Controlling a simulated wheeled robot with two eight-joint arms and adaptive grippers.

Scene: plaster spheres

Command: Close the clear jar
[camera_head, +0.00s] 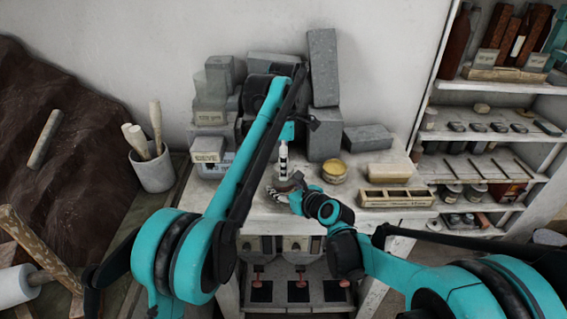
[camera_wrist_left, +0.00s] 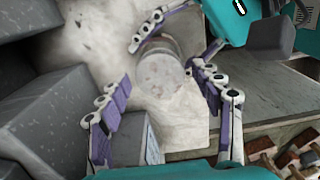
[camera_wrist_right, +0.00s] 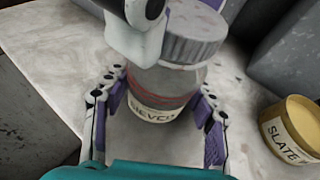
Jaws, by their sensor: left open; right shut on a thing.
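The clear jar (camera_wrist_right: 160,95) stands upright on the table, with a label and reddish contents. A grey speckled lid (camera_wrist_right: 192,38) sits over its mouth; I cannot tell whether it is fully seated. The lid also shows from above in the left wrist view (camera_wrist_left: 160,78). My right gripper (camera_wrist_right: 157,112) is shut around the jar's body, one finger on each side. My left gripper (camera_wrist_left: 168,125) is open above the jar and apart from the lid; one of its pale fingers (camera_wrist_right: 135,42) shows in the right wrist view. In the head view the arms partly hide the jar.
A yellow tin labelled SLATE (camera_wrist_right: 290,130) stands right of the jar. Grey blocks (camera_head: 323,70) stand behind it. A wooden compartment tray (camera_head: 398,197) and a tan block (camera_head: 393,173) lie farther right. The tabletop (camera_wrist_right: 40,50) left of the jar is clear.

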